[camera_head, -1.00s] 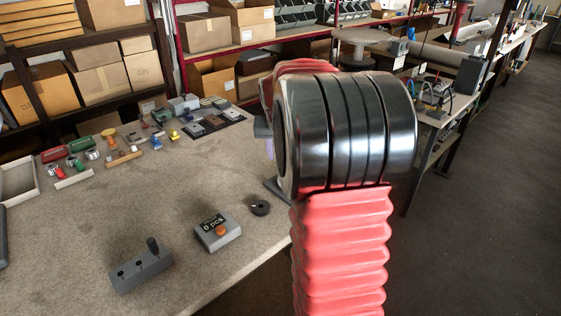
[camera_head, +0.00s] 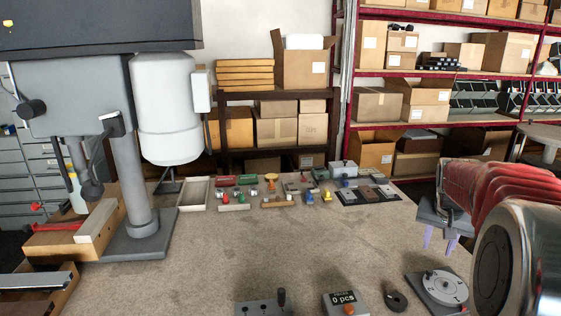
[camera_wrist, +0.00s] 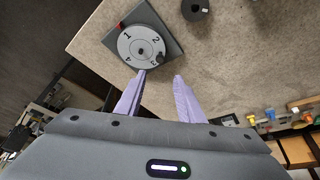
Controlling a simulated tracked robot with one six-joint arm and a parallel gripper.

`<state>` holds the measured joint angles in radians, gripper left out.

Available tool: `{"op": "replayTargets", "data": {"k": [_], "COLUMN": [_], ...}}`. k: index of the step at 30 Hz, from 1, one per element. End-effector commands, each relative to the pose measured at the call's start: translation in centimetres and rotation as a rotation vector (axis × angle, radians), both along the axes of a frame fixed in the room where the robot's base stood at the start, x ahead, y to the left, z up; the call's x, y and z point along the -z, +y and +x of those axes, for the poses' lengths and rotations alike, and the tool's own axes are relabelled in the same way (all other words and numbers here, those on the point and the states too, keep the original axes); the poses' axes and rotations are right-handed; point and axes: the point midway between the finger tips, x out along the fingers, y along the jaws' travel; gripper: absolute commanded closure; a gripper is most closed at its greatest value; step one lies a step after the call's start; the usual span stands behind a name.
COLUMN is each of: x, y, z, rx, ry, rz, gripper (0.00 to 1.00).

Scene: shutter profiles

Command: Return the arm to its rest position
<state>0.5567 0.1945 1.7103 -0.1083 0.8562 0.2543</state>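My red arm comes in at the right of the head view. My gripper (camera_head: 440,240) has two lilac fingers pointing down over the right part of the workbench (camera_head: 290,245). In the wrist view my gripper (camera_wrist: 160,78) shows its two fingers apart, with nothing between them. A grey plate with a round numbered dial (camera_head: 443,288) lies on the bench just below the gripper in the head view. The dial (camera_wrist: 140,45) is also beyond the fingertips in the wrist view.
A black ring (camera_head: 396,300), a counter box reading "0 pcs" (camera_head: 345,302) and a grey block with a knob (camera_head: 263,307) lie along the near edge. A drill press (camera_head: 130,180) stands left. Small coloured parts (camera_head: 265,190) lie at the back. The bench middle is clear.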

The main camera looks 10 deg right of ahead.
Motion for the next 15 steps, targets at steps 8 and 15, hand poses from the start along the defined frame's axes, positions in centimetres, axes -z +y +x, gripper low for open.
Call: {"op": "replayTargets", "data": {"k": [8,15], "x": [3.2,3.1], "y": [2.9,8.5], "z": [-3.3,-6.5], "rx": [-0.074,-0.173], "ry": [0.081,0.107], "rz": [0.042,0.056], "gripper": [0.65,0.65]}}
